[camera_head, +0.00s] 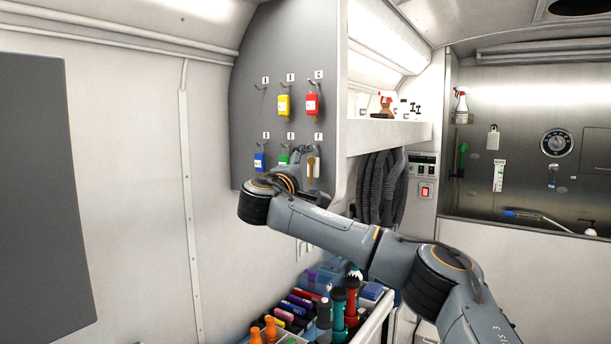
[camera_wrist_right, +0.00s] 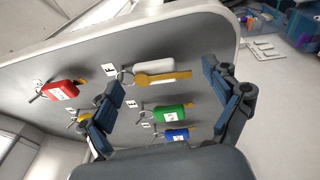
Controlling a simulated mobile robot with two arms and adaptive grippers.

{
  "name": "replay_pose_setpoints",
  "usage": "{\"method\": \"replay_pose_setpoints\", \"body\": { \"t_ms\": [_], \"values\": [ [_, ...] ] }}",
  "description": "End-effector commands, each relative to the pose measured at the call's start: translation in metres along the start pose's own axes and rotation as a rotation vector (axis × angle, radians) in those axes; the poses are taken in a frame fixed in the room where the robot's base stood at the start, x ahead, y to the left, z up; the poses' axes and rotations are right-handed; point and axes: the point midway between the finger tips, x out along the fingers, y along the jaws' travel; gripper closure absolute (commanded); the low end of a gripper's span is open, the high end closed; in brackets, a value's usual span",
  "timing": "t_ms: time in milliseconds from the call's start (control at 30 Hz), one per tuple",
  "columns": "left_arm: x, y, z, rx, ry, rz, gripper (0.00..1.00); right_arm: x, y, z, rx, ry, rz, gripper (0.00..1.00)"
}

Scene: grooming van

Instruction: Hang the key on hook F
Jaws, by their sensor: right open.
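The brass key (camera_wrist_right: 165,79) with its white tag (camera_wrist_right: 154,67) hangs beside the F label (camera_wrist_right: 109,71) in the right wrist view, apparently on hook F (camera_wrist_right: 124,72). In the head view the white-tagged key (camera_head: 314,167) shows at the bottom right of the hook panel, under the F label (camera_head: 318,137). My right gripper (camera_head: 306,158) is at the panel by this key. In the wrist view its two fingers (camera_wrist_right: 165,95) are spread wide, with the key between them in the picture and no visible grip. My left gripper is out of view.
Neighbouring hooks hold red (camera_head: 312,103), yellow (camera_head: 284,105), green (camera_head: 284,158) and blue (camera_head: 260,161) tagged keys. The upper left hook (camera_head: 260,87) is empty. A shelf (camera_head: 385,135) and dark hoses (camera_head: 380,185) are right of the grey panel (camera_head: 250,55). Bottles stand below.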

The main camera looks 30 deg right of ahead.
Motion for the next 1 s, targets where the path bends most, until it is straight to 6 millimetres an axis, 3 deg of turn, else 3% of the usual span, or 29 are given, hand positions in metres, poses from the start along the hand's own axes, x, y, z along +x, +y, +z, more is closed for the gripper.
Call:
{"method": "replay_pose_setpoints", "body": {
  "t_ms": [167,400,600,900,1000],
  "values": [
    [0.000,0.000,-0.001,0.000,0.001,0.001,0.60,-0.021,-0.001,-0.002,-0.001,0.005,0.000,0.11],
    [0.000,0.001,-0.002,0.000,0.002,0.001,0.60,-0.072,-0.001,-0.002,-0.001,0.005,0.000,0.11],
    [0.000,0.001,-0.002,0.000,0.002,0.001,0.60,-0.105,-0.001,-0.001,-0.001,0.003,0.000,0.11],
    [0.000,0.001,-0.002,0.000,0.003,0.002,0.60,-0.119,-0.001,0.000,0.000,0.000,-0.001,0.11],
    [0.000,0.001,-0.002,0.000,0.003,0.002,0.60,-0.123,-0.010,-0.006,-0.005,0.018,-0.013,0.11]
  ]
}}
